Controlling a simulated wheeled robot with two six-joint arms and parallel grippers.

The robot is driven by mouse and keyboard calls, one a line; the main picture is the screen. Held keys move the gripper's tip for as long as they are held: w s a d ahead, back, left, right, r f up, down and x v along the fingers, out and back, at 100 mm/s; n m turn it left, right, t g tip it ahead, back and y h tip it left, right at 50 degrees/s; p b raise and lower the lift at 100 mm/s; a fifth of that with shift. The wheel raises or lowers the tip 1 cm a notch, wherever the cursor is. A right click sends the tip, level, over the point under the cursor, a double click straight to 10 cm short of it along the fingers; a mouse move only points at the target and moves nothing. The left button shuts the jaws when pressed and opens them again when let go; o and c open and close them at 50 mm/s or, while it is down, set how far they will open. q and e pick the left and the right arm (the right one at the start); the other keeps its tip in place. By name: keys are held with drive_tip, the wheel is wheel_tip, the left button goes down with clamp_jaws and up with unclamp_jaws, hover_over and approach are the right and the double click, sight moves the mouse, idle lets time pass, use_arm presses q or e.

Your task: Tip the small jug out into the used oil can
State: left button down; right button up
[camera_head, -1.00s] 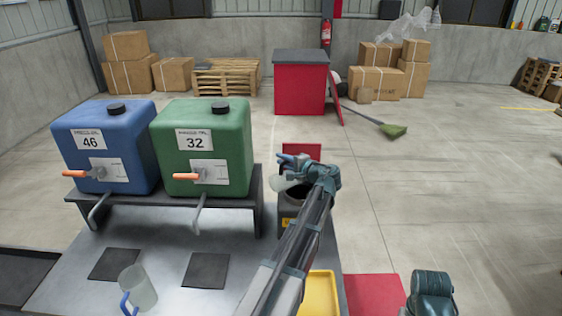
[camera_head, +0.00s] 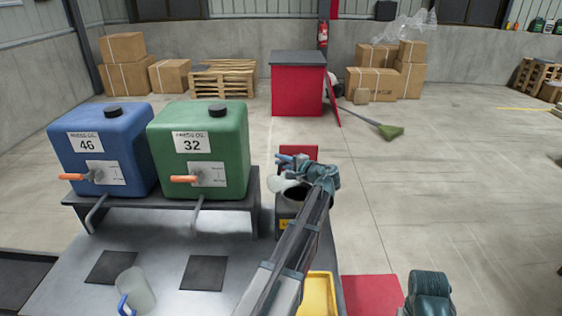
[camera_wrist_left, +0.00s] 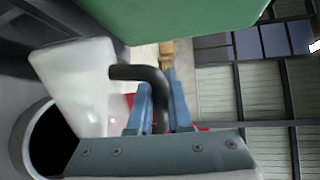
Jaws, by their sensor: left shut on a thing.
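The small jug (camera_head: 281,184), pale and translucent, is tilted over the mouth of the used oil can (camera_head: 287,212). My left gripper (camera_head: 290,161) is shut on its handle, above the can. In the left wrist view, the dark bent handle (camera_wrist_left: 150,73) runs between the blue fingers (camera_wrist_left: 160,105) and the jug body (camera_wrist_left: 83,78) is beside the can's round rim (camera_wrist_left: 24,150). The can's inside is dark and I see no liquid stream. My right arm shows at the lower right, but its gripper is out of view.
A blue tank (camera_head: 103,155) and a green tank (camera_head: 200,155) with orange-handled taps stand on a dark bench left of the can. A larger jug with a blue handle (camera_head: 136,290) stands at the lower left. A yellow tray (camera_head: 319,294) lies near my left arm.

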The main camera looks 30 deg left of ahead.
use_arm(q)
drive_tip(key=shift+w, duration=0.15)
drive_tip(key=shift+w+d+r+m, duration=0.2)
drive_tip(key=shift+w+m, duration=0.35)
drive_tip(key=shift+m, duration=0.05)
drive_tip(key=shift+g, duration=0.3)
idle(2.2)
